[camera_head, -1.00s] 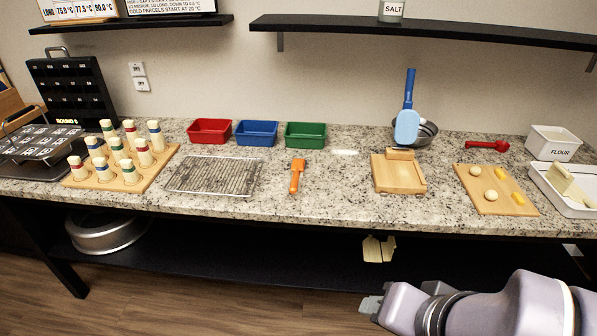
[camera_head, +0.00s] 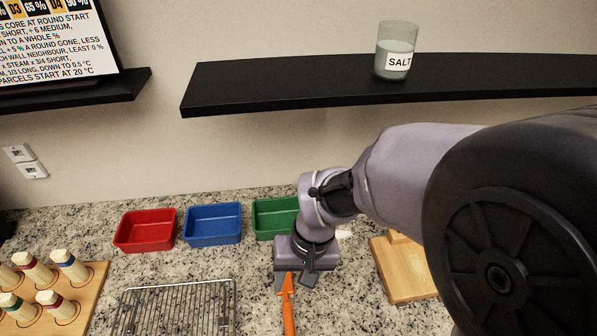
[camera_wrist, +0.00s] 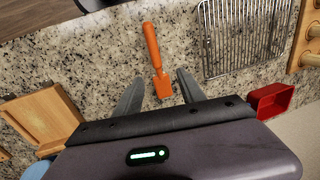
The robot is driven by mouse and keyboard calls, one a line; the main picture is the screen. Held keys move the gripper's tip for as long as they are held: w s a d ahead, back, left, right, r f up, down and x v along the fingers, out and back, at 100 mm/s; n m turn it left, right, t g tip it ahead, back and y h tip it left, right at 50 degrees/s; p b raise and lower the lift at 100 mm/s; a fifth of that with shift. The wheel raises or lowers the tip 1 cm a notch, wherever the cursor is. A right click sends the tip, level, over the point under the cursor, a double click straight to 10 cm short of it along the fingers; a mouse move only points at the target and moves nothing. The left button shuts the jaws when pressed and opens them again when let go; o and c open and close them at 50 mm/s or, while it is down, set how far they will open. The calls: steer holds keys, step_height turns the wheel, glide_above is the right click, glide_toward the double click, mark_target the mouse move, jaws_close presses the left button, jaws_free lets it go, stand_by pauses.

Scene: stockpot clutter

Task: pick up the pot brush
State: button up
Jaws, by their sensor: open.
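An orange tool, which I take for the pot brush (camera_head: 288,312), lies on the granite counter. In the wrist view the brush (camera_wrist: 152,45) shows a long handle and a wider, flat orange end. My gripper (camera_head: 295,280) is above that wider end, pointing down. In the wrist view the two fingers of my gripper (camera_wrist: 160,77) are apart, one on each side of the wide end, with nothing held between them. I cannot tell how far the fingertips are above the counter. The handle runs away from the gripper.
A wire rack (camera_head: 175,308) lies left of the brush. Red (camera_head: 146,231), blue (camera_head: 212,225) and green (camera_head: 272,219) bins stand behind it. A wooden board (camera_head: 405,275) is to the right. A black shelf (camera_head: 290,88) with a salt jar (camera_head: 396,52) hangs above.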

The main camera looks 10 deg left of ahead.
mark_target(289, 310)
steer(key=f+b, duration=0.1)
steer(key=f, duration=0.2)
steer(key=a+f+b, duration=0.1)
steer(key=f, duration=0.2)
steer(key=f+b, duration=0.1)
steer(key=f, duration=0.2)
steer(key=shift+s+a+f, duration=0.1)
steer(key=shift+s+a, duration=0.1)
steer(key=shift+s, duration=0.15)
step_height(289, 310, down, 5)
steer(key=b, duration=0.3)
steer(key=shift+s+r, duration=0.1)
steer(key=shift+r, duration=0.1)
steer(key=shift+a+f, duration=0.15)
steer(key=shift+f, duration=0.15)
steer(key=shift+r, duration=0.2)
steer(key=shift+c, duration=0.2)
jaws_close()
